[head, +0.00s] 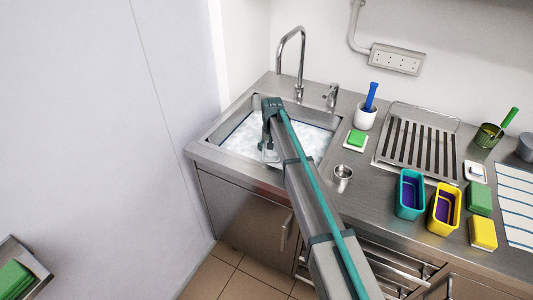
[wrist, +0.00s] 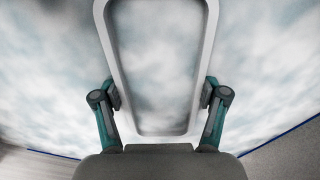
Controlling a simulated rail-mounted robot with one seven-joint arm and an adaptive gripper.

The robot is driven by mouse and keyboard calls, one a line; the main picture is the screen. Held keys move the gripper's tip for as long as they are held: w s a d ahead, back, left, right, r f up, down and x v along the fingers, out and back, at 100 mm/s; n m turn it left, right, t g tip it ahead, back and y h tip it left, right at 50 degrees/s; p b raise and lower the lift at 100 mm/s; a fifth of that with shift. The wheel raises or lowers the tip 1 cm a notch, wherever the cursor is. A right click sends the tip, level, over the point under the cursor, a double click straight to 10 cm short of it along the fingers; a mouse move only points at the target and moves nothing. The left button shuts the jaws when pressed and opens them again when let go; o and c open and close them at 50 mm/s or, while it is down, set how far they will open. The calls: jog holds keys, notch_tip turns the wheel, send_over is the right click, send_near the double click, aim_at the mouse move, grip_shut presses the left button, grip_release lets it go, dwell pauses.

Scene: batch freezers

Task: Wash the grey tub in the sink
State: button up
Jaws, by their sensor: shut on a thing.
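The grey tub (wrist: 107,50) fills the middle of the wrist view, with its pale rim and rounded corners facing the camera. My gripper (wrist: 160,96) is shut on it, with a finger on each side of the near end. Cloudy white suds surround the tub, and its inside looks greyish and cloudy; I cannot tell whether that is water in it. In the head view my gripper (head: 268,128) is down over the sink (head: 216,143), which is full of white foamy water. Only a small part of the tub (head: 269,155) shows there, mostly hidden by my arm.
A tall faucet (head: 301,50) and a smaller tap (head: 331,95) stand behind the sink. To the right are a green sponge (head: 356,138), a white cup with a blue-handled tool (head: 365,117), a slatted rack (head: 416,143), a teal tub (head: 401,188) and a yellow tub (head: 434,215).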

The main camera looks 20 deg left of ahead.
jog(key=shift+r, duration=0.1)
notch_tip(320, 180, up, 17)
jog(key=p, duration=0.8)
jog(key=shift+r, duration=0.2)
dwell(1.1)
jog(key=shift+r, duration=0.1)
dwell(0.9)
jog(key=shift+r+p, duration=0.6)
jog(key=shift+r, duration=0.8)
